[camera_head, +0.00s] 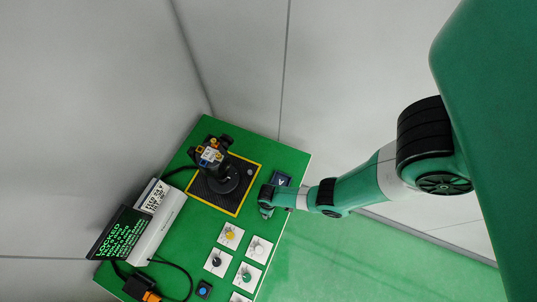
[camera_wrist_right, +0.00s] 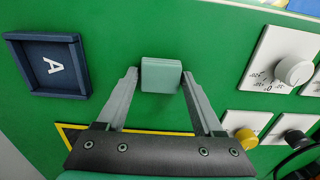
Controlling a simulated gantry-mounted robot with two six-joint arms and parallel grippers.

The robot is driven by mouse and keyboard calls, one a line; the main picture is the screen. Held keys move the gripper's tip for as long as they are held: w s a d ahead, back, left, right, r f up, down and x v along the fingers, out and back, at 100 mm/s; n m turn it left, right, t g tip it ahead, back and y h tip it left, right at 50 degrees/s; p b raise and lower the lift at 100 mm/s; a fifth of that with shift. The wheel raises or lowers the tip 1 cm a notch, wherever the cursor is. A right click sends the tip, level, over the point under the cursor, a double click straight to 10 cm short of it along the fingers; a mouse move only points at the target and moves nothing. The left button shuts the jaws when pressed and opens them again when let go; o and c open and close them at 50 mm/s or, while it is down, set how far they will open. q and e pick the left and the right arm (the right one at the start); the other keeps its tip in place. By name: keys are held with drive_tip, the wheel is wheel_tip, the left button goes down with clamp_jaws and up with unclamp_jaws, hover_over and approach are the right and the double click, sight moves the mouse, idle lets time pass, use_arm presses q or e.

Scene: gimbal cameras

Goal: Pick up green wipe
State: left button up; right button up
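The green wipe appears as a small pale green block (camera_wrist_right: 161,73) lying on the green table top in the right wrist view. My right gripper (camera_wrist_right: 160,78) has its two grey fingers spread, with one fingertip on each side of the block. The gaps to the block are very narrow, and I cannot tell whether the tips touch it. In the head view my right gripper (camera_head: 266,208) is low over the table's right edge, and the wipe cannot be made out there. My left gripper is not in view.
A dark blue tray marked A (camera_wrist_right: 50,66) lies left of the gripper. Panels with a white knob (camera_wrist_right: 294,70) and a yellow knob (camera_wrist_right: 246,138) lie to the right. A joystick (camera_head: 212,156) stands on a yellow-edged black mat (camera_head: 224,203). A screen (camera_head: 120,233) stands at the table's left.

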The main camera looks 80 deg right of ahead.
drive_tip(key=c, duration=0.9)
drive_tip(key=shift+o, duration=0.2)
drive_tip(key=shift+r, duration=0.1)
wheel_tip(320, 180, up, 4)
drive_tip(key=p, duration=0.4)
drive_tip(key=shift+s+a+r+p, duration=0.15)
drive_tip(key=shift+r+p, duration=0.1)
drive_tip(key=shift+p, duration=0.15)
drive_tip(key=s+a+r+p, duration=0.8)
drive_tip(key=a, duration=0.2)
drive_tip(key=shift+s+a+r, duration=0.15)
drive_tip(key=shift+s+a, duration=0.1)
drive_tip(key=shift+a, duration=0.1)
